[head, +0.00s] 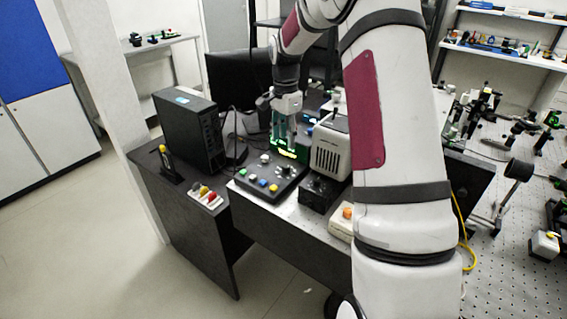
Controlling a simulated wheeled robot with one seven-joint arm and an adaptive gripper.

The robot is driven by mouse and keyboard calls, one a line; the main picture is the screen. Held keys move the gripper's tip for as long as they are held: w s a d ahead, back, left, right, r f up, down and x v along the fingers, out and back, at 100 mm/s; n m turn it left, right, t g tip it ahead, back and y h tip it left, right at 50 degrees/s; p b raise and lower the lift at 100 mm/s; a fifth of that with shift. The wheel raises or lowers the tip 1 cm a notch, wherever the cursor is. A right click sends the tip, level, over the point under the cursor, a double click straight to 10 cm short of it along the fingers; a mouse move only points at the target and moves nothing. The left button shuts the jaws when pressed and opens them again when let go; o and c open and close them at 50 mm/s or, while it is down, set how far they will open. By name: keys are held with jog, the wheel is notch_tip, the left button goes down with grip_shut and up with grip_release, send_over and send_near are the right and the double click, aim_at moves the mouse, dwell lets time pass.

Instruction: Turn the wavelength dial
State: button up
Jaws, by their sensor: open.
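My gripper (284,138) reaches down over the bench, left of my large white arm link. Its fingers look green and apart, with nothing seen between them. Below it is a dark control panel (262,192) with several coloured buttons and small knobs. A dark knob (287,170) stands on the panel's right part, a little below the fingers, which look apart from it. I cannot tell from this view which knob is the wavelength dial.
A white vented instrument (331,150) stands close right of the gripper, with a black box (318,194) before it. A black computer tower (190,132) stands left. A small button box (206,196) sits at the desk's front left. An optical table (500,270) is at right.

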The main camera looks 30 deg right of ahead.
aim_at(285, 166)
notch_tip(285, 166, down, 10)
jog(key=shift+f+p, duration=0.15)
jog(key=shift+p, duration=0.55)
grip_shut()
